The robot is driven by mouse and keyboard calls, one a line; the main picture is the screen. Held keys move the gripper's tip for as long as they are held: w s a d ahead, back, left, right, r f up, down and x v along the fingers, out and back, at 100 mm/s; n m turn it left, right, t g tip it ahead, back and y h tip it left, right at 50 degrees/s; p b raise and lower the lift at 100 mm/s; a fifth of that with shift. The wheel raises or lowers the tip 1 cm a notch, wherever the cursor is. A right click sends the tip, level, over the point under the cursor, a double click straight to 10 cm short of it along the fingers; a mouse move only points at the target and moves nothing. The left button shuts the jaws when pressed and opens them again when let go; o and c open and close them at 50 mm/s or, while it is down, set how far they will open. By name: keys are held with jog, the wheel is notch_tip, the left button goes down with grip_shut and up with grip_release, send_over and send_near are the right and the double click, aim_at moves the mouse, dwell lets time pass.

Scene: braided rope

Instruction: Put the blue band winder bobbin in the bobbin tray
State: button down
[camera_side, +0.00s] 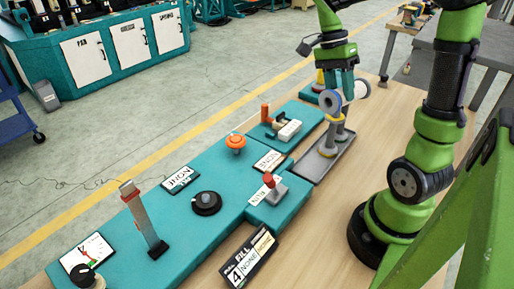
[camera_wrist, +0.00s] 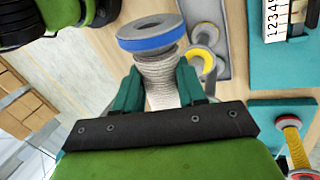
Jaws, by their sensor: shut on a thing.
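The blue band winder bobbin (camera_wrist: 152,40) is wound with pale rope, and a blue band runs round its flange. My gripper (camera_wrist: 160,80) has its teal fingers shut on either side of the wound barrel. In the side view the bobbin (camera_side: 331,103) lies on its side in my gripper (camera_side: 345,85), flanges out to left and right, above the far part of the grey bobbin tray (camera_side: 318,167). The tray (camera_wrist: 224,62) also shows in the wrist view, beside and below the held bobbin. The bobbin hides part of the tray.
The tray's near end looks bare. Left of it are teal machine panels with an orange-handled fixture (camera_side: 268,118), an orange knob (camera_side: 236,142) and a red-topped lever (camera_side: 270,183).

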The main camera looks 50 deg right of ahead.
jog(key=w+a+f+n+t+h, duration=0.2)
jog(key=w+a+n+t+h, duration=0.2)
jog(key=w+a+n, duration=0.9)
jog(key=a+n+h, duration=0.1)
jog(key=a+n, duration=0.1)
jog(key=n, duration=0.5)
jog(key=shift+w+a+n, duration=0.25)
jog(key=shift+a+n, duration=0.05)
jog(key=shift+f, duration=0.1)
